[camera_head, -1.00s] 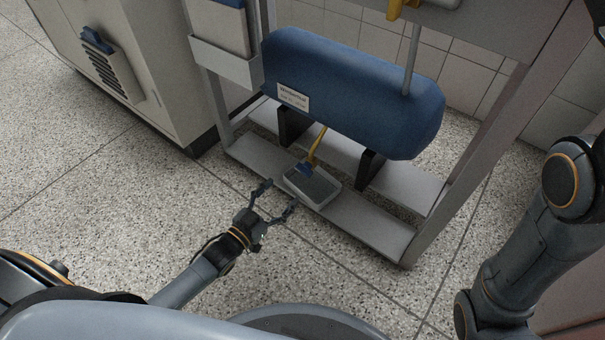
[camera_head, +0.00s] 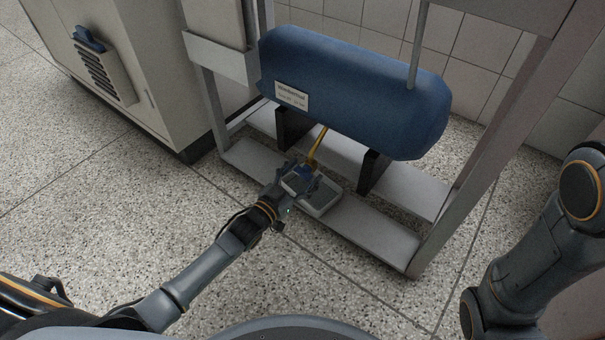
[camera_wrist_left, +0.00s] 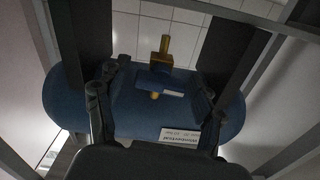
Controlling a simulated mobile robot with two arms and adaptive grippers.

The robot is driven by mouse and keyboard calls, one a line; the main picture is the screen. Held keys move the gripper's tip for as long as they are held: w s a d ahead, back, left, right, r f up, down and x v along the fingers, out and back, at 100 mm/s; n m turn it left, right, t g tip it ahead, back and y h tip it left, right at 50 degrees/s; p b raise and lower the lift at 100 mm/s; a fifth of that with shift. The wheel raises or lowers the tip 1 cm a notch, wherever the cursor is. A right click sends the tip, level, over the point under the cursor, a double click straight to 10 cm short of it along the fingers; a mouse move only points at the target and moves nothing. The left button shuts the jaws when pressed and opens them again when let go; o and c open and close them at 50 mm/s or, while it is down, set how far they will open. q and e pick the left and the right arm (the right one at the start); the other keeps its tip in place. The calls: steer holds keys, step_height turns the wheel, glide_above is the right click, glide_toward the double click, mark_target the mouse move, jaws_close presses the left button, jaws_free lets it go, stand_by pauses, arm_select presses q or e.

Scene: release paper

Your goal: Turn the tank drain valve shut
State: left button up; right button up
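The blue tank (camera_head: 350,85) lies horizontally in a grey metal frame. Its drain valve has a yellow-brass pipe (camera_head: 317,147) coming from the tank's underside. The valve's blue handle (camera_wrist_left: 157,81) shows in the left wrist view, with a brass tip below it. My left gripper (camera_wrist_left: 160,70) is open, its two fingers on either side of the handle, with visible gaps. In the head view my left gripper (camera_head: 302,180) is under the tank by the valve and partly hides the handle. Whether it touches anything there is unclear. My right gripper is out of view.
A shallow grey tray (camera_head: 323,208) sits on the frame's lower shelf (camera_head: 375,232), just beneath my left gripper. Black tank supports (camera_head: 371,172) stand on both sides of the valve. A pale cabinet (camera_head: 150,60) stands at left. The speckled floor in front is clear.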

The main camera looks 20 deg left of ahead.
arm_select(q)
steer(key=c, duration=0.8)
steer(key=shift+r+n+p, duration=0.25)
steer(key=shift+n+p, duration=0.25)
steer(key=shift+p, duration=0.65)
steer(key=shift+c, duration=0.2)
steer(key=shift+f+n, duration=0.2)
steer(key=shift+n, duration=0.1)
steer(key=o, duration=1.2)
steer(key=shift+c, duration=0.2)
steer(key=v, duration=1.2)
